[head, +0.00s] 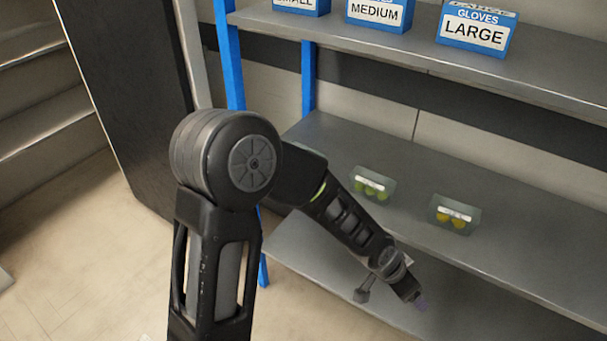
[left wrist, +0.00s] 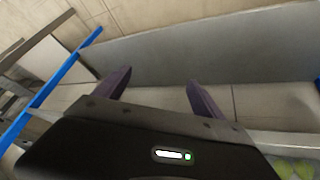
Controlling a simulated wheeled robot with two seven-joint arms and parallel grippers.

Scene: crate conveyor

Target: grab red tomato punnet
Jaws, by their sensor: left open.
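No red tomato punnet shows in either view. On the middle shelf in the head view, a clear punnet with green contents (head: 372,184) stands to the left of a clear punnet with yellow-orange contents (head: 453,215). My left gripper (head: 420,303) is in front of the shelf's front edge, below and nearer than the punnets. In the left wrist view, its two purple fingers (left wrist: 159,80) are apart with nothing between them. Round green contents (left wrist: 294,169) show at the lower right corner there. My right gripper is in neither view.
Glove boxes, including MEDIUM (head: 379,13) and LARGE (head: 474,30), stand on the upper shelf (head: 400,47). The middle shelf (head: 540,255) is bare right of the punnets. A blue upright (head: 229,65) is at the rack's left end, beside a dark panel (head: 128,80).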

